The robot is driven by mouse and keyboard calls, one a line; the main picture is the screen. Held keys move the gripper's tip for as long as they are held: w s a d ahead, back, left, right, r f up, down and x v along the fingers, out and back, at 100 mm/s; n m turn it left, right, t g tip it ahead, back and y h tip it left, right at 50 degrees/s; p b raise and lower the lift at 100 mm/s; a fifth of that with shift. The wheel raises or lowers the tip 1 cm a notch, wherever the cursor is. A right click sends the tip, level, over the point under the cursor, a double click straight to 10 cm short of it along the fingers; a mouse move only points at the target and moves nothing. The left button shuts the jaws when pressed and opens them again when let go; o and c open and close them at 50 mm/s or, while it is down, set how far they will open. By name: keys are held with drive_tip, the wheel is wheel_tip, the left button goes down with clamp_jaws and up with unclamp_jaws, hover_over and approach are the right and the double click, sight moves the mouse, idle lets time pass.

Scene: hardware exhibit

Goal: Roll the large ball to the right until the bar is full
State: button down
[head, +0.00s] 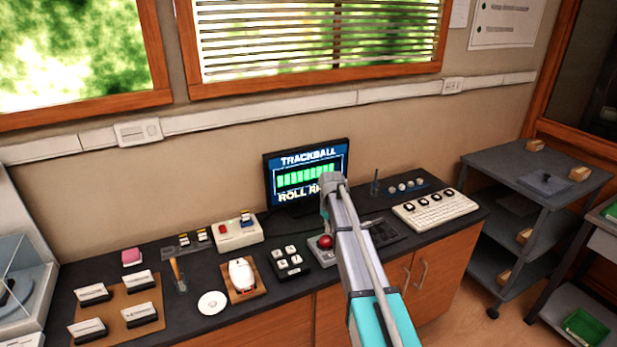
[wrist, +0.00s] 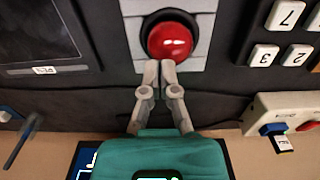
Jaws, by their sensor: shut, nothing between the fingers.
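The large red ball (head: 326,242) sits in a grey housing on the counter; in the wrist view the ball (wrist: 170,40) is at the top middle in a dark ring. My gripper (wrist: 161,66) is shut and empty, its fingertips at the ball's lower edge in the picture; I cannot tell whether they touch it. In the head view my arm hides the gripper. The monitor (head: 283,205) behind reads "TRACKBALL" above a bar of several green segments (head: 302,177). Below it is "ROLL RI", cut off by my arm, which also hides the screen's lower right.
A black keypad with white keys (head: 289,262) and a white mouse (head: 241,274) on a wooden pad stand left of the ball. A dark flat device (head: 382,233) lies right of it, then a white keyboard (head: 435,209). The counter is crowded, with small bare gaps.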

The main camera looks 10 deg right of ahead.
drive_tip(key=shift+a, duration=0.1)
drive_tip(key=shift+s+a, duration=0.2)
drive_tip(key=shift+a, duration=0.3)
drive_tip(key=shift+s+a, duration=0.15)
drive_tip(key=shift+a, duration=0.3)
drive_tip(key=shift+f+b, duration=0.7)
idle(0.8)
drive_tip(key=shift+w+d, duration=0.15)
drive_tip(key=shift+d, duration=0.4)
idle(1.1)
drive_tip(key=shift+r, duration=0.1)
drive_tip(key=shift+r+p, duration=0.6)
drive_tip(key=shift+p, duration=0.1)
drive_tip(key=shift+r+p, duration=3)
